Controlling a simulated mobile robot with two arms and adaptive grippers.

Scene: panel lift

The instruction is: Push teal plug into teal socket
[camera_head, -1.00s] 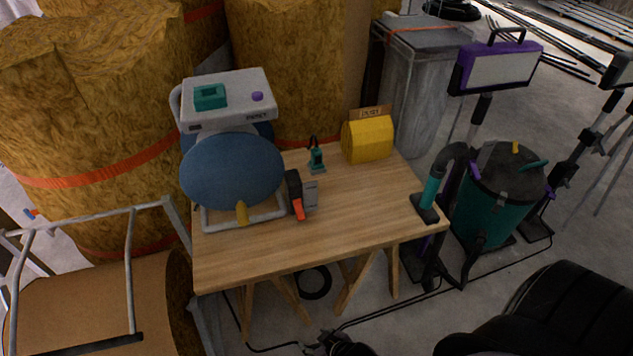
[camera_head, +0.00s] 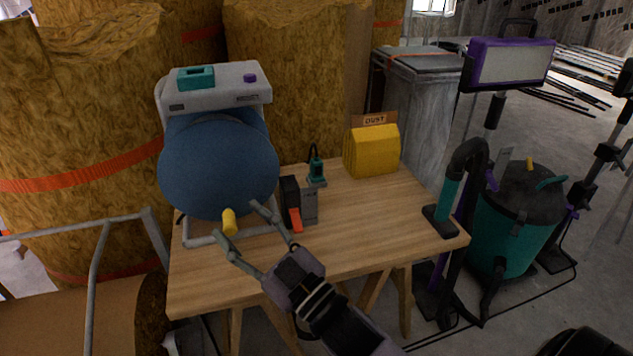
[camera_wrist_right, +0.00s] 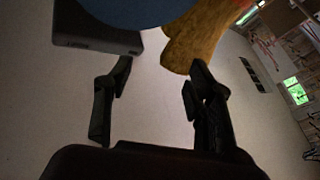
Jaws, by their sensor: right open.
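A small teal plug-like piece with a black cable loop (camera_head: 316,172) stands upright on the wooden table, right of the blue bulging device. A teal block with a recess, which looks like the socket (camera_head: 196,77), sits on top of the device's light grey box. My right gripper (camera_head: 240,224) is open and empty at the table's near left, its fingertips close to the device's yellow knob; I cannot tell whether they touch it. In the right wrist view its two fingers (camera_wrist_right: 161,70) are spread, with the grey box and blue body above. My left gripper is not in view.
A grey-black block with a red lever (camera_head: 301,202) stands between the device and the open tabletop (camera_head: 370,225). A yellow dust bag (camera_head: 371,150) is at the back. A black-and-teal hose nozzle (camera_head: 447,200) stands at the right edge. Insulation bales (camera_head: 90,120) are behind.

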